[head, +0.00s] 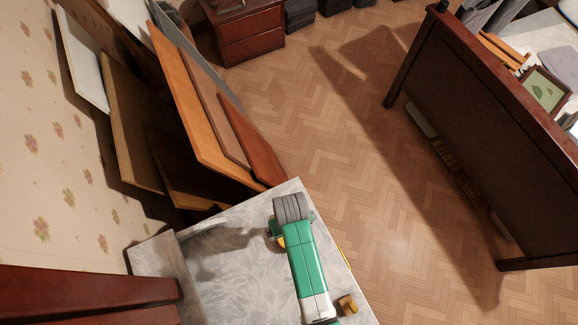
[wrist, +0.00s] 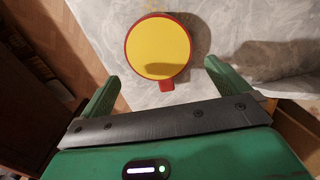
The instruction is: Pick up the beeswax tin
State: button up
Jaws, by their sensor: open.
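A round tin (wrist: 158,47) with a yellow top, a red rim and a small red tab shows in the wrist view; I take it for the beeswax tin. It lies on a grey marbled surface. My gripper (wrist: 161,73) is open, with one green finger on each side of the tin's near part. Clear gaps show between the fingers and the tin, and nothing is held. In the head view my gripper (head: 282,232) is over the grey tabletop, and a yellow patch beside it may be the tin, mostly hidden by my arm.
The grey tabletop (head: 225,265) has bare room left of my arm. A small yellow-brown object (head: 347,304) sits near its right edge. Wooden boards (head: 200,110) lean on the wall behind. A dark bed frame (head: 480,130) stands right, across open parquet floor (head: 350,150).

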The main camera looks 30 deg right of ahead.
jog(key=f, duration=0.6)
jog(key=shift+s+f, duration=0.25)
jog(key=shift+f, duration=0.05)
jog(key=c, duration=1)
jog(key=shift+r, duration=0.1)
jog(key=shift+w+r, duration=0.1)
jog(key=shift+r, duration=0.55)
jog(key=shift+s+r, duration=0.25)
jog(key=shift+r, duration=0.85)
jog(key=s, duration=0.5)
jog(key=s+a+r, duration=0.1)
jog(key=s, duration=0.4)
jog(key=s+a, duration=0.1)
jog(key=s, duration=0.4)
jog(key=shift+s+r, duration=0.2)
jog(key=shift+s, duration=0.05)
